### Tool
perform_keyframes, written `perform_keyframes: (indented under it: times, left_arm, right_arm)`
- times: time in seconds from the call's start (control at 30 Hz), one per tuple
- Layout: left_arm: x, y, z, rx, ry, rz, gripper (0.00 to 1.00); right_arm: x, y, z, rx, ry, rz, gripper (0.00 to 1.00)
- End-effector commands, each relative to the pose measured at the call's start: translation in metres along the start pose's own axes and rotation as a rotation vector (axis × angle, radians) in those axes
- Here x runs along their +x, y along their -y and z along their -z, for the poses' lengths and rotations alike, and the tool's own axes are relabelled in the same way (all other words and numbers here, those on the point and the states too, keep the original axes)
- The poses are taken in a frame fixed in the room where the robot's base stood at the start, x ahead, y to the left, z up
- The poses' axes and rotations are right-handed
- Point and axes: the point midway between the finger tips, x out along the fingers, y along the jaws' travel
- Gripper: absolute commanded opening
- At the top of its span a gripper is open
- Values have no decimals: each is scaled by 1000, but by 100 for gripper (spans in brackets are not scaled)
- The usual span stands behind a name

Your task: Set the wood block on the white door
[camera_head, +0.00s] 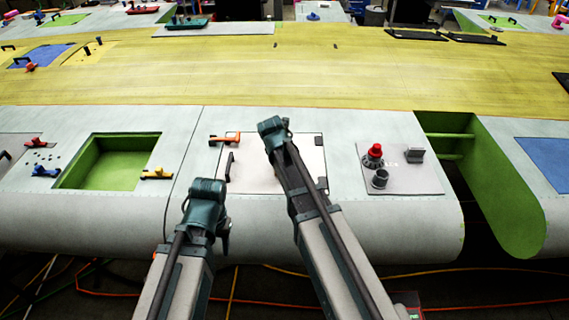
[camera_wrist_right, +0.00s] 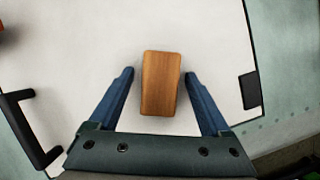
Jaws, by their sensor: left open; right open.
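The wood block (camera_wrist_right: 160,84), a tan rectangular piece, shows in the right wrist view. It appears to lie on the white door (camera_wrist_right: 205,28). My right gripper (camera_wrist_right: 159,74) is open, one blue finger on each side of the block, with a gap on both sides. In the head view the white door (camera_head: 250,165) is set in the grey wing panel, and my right arm crosses over it. The block and right fingers are hidden there. My left gripper (camera_head: 226,234) is open and empty, low in front of the wing's rounded front edge, left of the door.
A black handle (camera_wrist_right: 35,130) stands on the door's left side, with an orange latch (camera_head: 226,139) above it. Right of the door, a grey plate (camera_head: 415,180) carries a red knob (camera_head: 374,154) and a dark cylinder (camera_head: 380,179). A green-lined opening (camera_head: 110,160) lies left.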

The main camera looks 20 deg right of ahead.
Motion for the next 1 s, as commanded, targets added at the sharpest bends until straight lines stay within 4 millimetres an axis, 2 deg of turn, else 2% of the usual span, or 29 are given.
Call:
perform_keyframes:
  times: [0.27, 0.8, 1.0]
  left_arm:
    - [-16, 2, -1, -3, 0, -1, 47]
    - [-93, 8, -6, -6, 2, -2, 47]
    - [-112, 10, -7, -4, 3, -2, 47]
  right_arm:
    - [-17, 0, -2, -1, 0, 0, 82]
    - [-100, 1, -3, -1, 0, 0, 82]
    - [-121, 0, -2, 0, 0, 0, 82]
